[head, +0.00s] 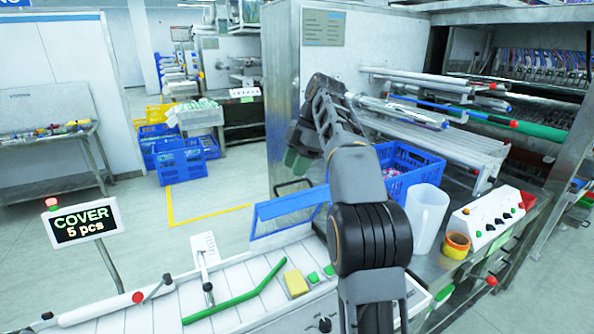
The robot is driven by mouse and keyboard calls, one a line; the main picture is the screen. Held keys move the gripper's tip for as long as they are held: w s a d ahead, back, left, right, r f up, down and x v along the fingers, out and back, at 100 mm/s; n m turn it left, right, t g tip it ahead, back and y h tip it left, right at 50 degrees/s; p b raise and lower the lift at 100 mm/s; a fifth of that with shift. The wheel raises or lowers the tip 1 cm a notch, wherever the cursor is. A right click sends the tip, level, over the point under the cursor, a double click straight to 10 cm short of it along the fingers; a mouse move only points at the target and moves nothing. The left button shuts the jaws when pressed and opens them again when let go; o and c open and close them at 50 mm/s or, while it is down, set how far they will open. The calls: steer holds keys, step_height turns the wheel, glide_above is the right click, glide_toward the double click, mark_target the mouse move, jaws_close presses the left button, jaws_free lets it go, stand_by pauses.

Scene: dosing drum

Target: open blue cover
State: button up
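The blue cover (292,204) is a tilted panel with a blue frame and a pale, see-through-looking middle. It stands at the far end of the white slatted machine top, left of my arm. Its right end is partly hidden behind my arm. My gripper (297,160) appears small and dark beyond my forearm, above and behind the cover, and looks apart from it. My arm hides part of it, and its fingers are too unclear to tell open or shut. A sign reading "COVER 5 pcs" (84,221) stands at the left.
A blue crate (412,178), a white jug (426,217) and a yellow-orange cup (456,245) stand right of my arm. A green bar (236,304) and yellow block (296,282) lie on the machine top. A steel cabinet (320,60) rises behind. Open floor lies left.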

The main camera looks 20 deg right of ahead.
steer(key=shift+s+r, duration=0.2)
steer(key=shift+s, duration=0.2)
steer(key=shift+c, duration=0.4)
